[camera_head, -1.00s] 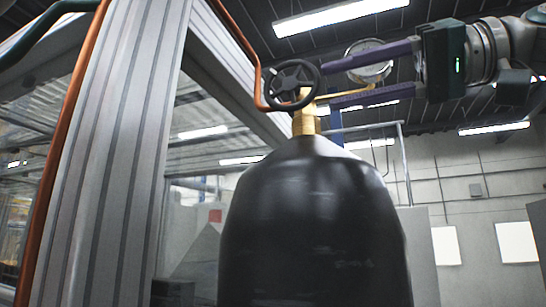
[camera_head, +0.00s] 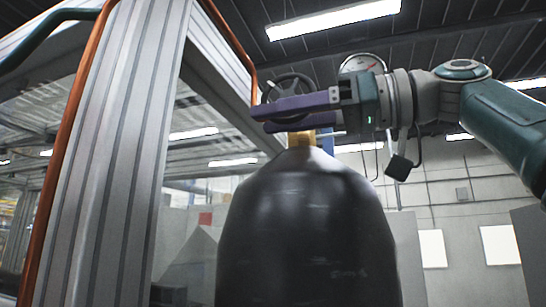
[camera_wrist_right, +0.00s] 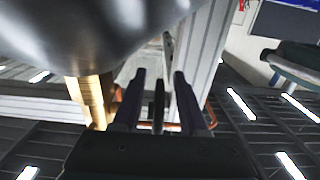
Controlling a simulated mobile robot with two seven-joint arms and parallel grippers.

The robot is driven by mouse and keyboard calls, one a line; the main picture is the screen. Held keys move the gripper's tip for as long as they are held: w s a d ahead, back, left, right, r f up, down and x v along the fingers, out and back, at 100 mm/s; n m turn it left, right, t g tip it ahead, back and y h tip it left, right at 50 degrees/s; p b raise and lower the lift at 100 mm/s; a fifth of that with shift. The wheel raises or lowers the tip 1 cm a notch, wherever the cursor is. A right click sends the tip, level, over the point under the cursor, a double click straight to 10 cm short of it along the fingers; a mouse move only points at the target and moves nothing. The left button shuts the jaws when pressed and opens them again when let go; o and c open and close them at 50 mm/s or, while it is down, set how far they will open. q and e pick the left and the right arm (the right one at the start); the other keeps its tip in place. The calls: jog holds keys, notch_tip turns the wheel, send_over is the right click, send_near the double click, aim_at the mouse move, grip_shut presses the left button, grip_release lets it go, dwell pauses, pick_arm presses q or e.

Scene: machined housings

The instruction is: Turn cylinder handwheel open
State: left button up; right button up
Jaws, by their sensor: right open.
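The black gas cylinder (camera_head: 305,235) stands upright in the middle of the head view. A brass valve (camera_head: 301,139) tops it, and a dark spoked handwheel (camera_head: 290,82) shows above my fingers. My right gripper (camera_head: 262,118) reaches in from the right with its purple fingers spread across the lower part of the wheel, hiding that part. In the right wrist view, the handwheel (camera_wrist_right: 158,105) appears edge-on between the two open fingers (camera_wrist_right: 160,74), with a gap on each side. The brass valve (camera_wrist_right: 92,98) is to their left. My left gripper is not in view.
A round gauge (camera_head: 362,64) sits behind my right gripper. A ribbed grey frame post (camera_head: 110,150) with an orange pipe (camera_head: 66,145) stands close on the left. Open room lies right of the cylinder, towards the back wall (camera_head: 465,215).

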jog(key=shift+x, duration=0.8)
grip_shut()
